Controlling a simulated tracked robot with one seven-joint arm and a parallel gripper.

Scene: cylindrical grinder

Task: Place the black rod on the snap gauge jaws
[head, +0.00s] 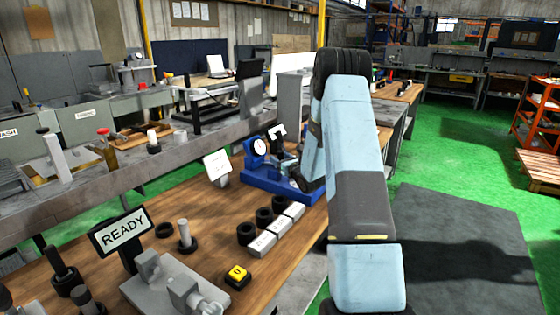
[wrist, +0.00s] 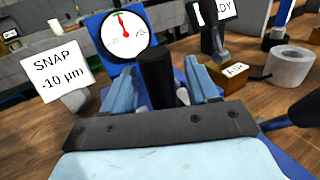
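In the wrist view, the black rod (wrist: 156,75) stands roughly upright between the two light-blue fingers of my gripper (wrist: 164,78). A gap shows between the rod and the right finger, so the gripper looks open around it. The rod's lower end is hidden by my gripper. The blue snap gauge, with its round white dial (wrist: 128,35), stands just beyond. The gauge's blue base (head: 262,178) shows in the head view, with my arm over its right side. The jaws are mostly hidden, so I cannot tell whether the rod touches them.
A "SNAP -10 µm" sign (wrist: 60,72) stands left of the gauge. White labelled blocks (head: 278,228) with black rings, a yellow button box (head: 237,276) and a READY sign (head: 123,232) stand on the wooden bench.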

